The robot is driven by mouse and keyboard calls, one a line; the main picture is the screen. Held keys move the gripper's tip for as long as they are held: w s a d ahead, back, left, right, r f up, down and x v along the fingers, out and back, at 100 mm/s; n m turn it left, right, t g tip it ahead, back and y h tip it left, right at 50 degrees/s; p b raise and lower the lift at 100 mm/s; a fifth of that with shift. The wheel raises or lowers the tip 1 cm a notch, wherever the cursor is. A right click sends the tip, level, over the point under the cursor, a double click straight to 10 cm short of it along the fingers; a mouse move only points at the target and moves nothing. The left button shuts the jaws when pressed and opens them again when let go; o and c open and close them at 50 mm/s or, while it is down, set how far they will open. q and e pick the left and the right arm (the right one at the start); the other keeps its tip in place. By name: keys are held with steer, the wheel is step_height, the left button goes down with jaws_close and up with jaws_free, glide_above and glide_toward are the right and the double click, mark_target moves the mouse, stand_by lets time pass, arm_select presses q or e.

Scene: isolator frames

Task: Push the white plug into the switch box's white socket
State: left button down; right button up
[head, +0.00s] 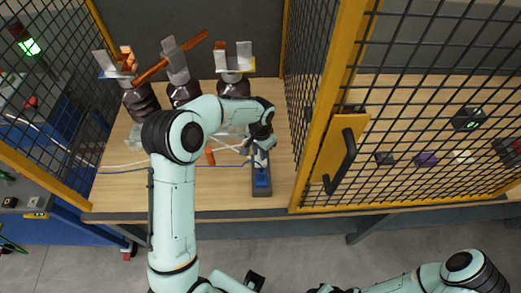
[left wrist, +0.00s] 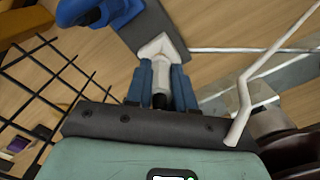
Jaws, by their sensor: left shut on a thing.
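The switch box (head: 262,189) is a long dark grey box on the wooden table, with a blue plug (head: 262,179) on its near part. In the left wrist view the box (left wrist: 152,22) runs away from my fingers, with the blue plug (left wrist: 100,10) at upper left. My left gripper (head: 261,151) is over the box's far end. Its blue fingers (left wrist: 161,72) are shut on the white plug (left wrist: 160,46), which meets the box there. The white socket is hidden, and I cannot tell how deep the plug sits.
A white cable (head: 122,164) and a blue cable run left across the table. Dark bottles (head: 183,94) with clamps stand at the back left. An orange piece (head: 210,156) lies left of the box. A yellow-framed mesh door (head: 336,90) stands close on the right.

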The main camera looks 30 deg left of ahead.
arm_select(q)
steer(key=shift+f+b, duration=0.3)
steer(key=shift+f, duration=0.4)
steer(key=c, duration=0.9)
jaws_free()
steer(key=shift+r, duration=0.1)
step_height(320, 180, up, 13)
steer(key=shift+r+p, duration=0.2)
steer(key=shift+p, duration=0.3)
steer(key=shift+f, duration=0.1)
